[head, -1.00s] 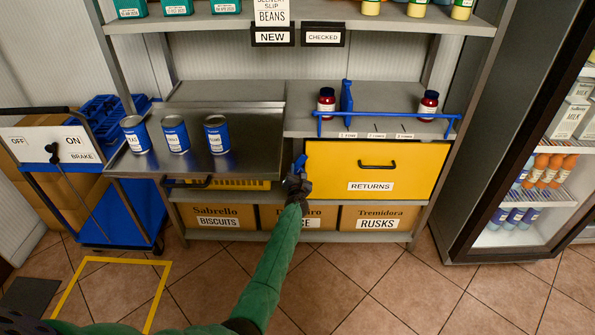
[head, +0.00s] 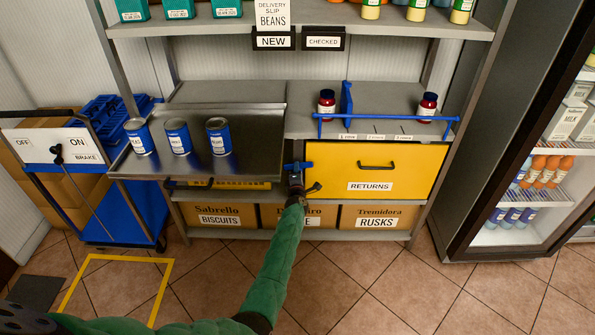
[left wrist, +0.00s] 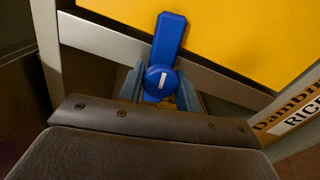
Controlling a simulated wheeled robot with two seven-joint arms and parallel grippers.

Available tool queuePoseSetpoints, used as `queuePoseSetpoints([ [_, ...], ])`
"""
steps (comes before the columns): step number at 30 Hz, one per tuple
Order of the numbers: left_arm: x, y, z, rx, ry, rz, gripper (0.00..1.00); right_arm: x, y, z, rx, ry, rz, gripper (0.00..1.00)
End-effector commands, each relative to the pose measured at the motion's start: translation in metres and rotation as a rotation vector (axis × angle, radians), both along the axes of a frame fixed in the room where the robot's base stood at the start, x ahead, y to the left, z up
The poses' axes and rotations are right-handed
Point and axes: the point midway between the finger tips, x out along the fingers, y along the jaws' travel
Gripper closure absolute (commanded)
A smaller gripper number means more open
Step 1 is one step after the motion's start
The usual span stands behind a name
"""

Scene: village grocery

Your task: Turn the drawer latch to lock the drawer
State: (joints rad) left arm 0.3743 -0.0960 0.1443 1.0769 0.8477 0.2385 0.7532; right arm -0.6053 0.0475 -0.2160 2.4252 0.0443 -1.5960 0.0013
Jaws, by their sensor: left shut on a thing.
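The yellow drawer (head: 420,165), labelled RETURNS, is closed in the shelf unit. Its blue latch (head: 304,165) sits on the frame at the drawer's left edge, and its lever lies roughly level in the head view. In the left wrist view the latch (left wrist: 168,40) has a round hub with a white mark, and its lever reaches over the yellow drawer front. My left gripper (head: 296,179) is at the latch, shut on it; its fingers (left wrist: 160,92) stand on both sides of the hub. My right gripper is out of view.
A steel tray (head: 255,130) with blue cans juts out left of the latch. A blue rail (head: 400,117) with two red jars stands above the drawer. Boxes (head: 375,212) fill the shelf below. A blue trolley (head: 110,215) stands at left, a fridge (head: 535,190) at right.

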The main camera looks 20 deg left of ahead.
Motion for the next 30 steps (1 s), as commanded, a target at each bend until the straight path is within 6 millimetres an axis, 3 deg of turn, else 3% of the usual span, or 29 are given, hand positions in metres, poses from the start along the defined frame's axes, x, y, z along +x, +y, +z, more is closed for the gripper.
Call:
queuePoseSetpoints([
  [9, 0.0, -0.002, 0.0, 0.132, 0.04, -0.001, 0.88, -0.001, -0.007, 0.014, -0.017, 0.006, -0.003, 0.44],
  [27, 0.0, -0.002, -0.001, 0.168, 0.05, -0.002, 0.88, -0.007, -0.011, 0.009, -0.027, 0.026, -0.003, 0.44],
  [28, 0.0, -0.002, -0.001, 0.168, 0.05, -0.002, 0.62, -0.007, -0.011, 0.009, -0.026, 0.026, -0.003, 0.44],
  [30, 0.0, -0.002, -0.001, 0.168, 0.05, -0.002, 0.48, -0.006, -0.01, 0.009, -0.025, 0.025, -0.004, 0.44],
])
